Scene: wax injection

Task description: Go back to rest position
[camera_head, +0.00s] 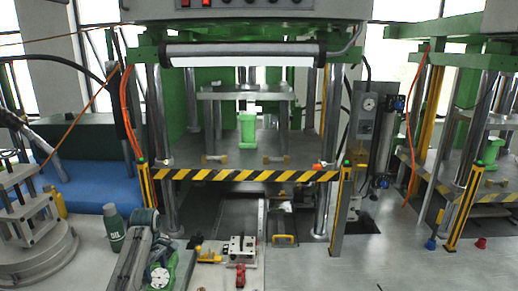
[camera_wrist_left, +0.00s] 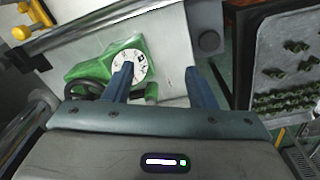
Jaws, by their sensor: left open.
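My left gripper (camera_wrist_left: 158,78) is open in the left wrist view, with two blue fingers apart and nothing between them. A green device with a white round dial (camera_wrist_left: 133,68) and a black handwheel lies beyond its fingers, the left fingertip overlapping the dial. Whether they touch cannot be told. The dial also shows low in the head view (camera_head: 158,277), beside grey-teal parts where the outline of my gripper is hard to separate. My right gripper is not in either view.
A green press with a yellow-black striped edge (camera_head: 245,175) fills the middle. A dark green bottle (camera_head: 113,228) stands left of the dial. A tray of green pieces (camera_wrist_left: 285,70) is at the wrist view's right.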

